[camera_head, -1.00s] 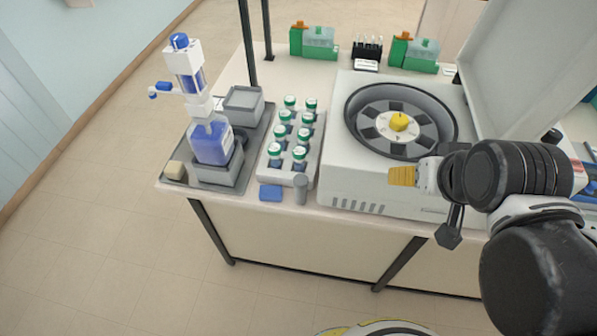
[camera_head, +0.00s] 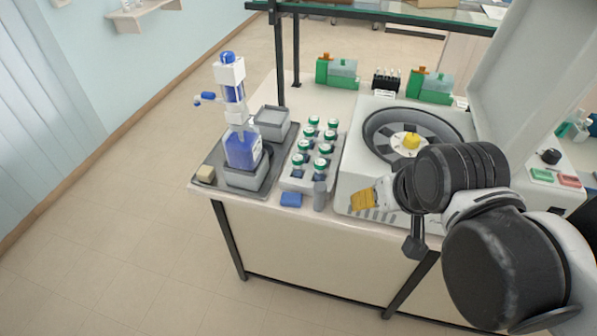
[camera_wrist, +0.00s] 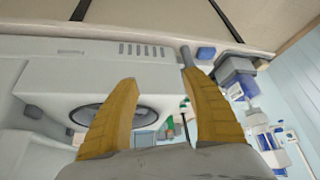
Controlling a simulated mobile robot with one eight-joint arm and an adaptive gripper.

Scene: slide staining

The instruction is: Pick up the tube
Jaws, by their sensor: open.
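Several green-capped tubes (camera_head: 321,165) stand in two rows in a light grey rack (camera_head: 298,184), left of the centrifuge. Which of them is the task's tube, I cannot tell. A separate plain grey cylinder (camera_head: 320,196) stands upright at the rack's front right corner; it also shows in the wrist view (camera_wrist: 187,57). My gripper (camera_head: 363,198) is to the right of the cylinder, by the centrifuge's front face. In the wrist view its yellow fingers (camera_wrist: 163,84) are spread apart with nothing held. The right finger hides part of the rack area.
The white centrifuge (camera_head: 357,168) with its lid raised stands just behind my gripper. A blue block (camera_head: 291,200) lies in front of the rack. A grey tray (camera_head: 209,163) with a blue bottle (camera_head: 242,152) is at left. Green-based boxes (camera_head: 337,73) stand at the back.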

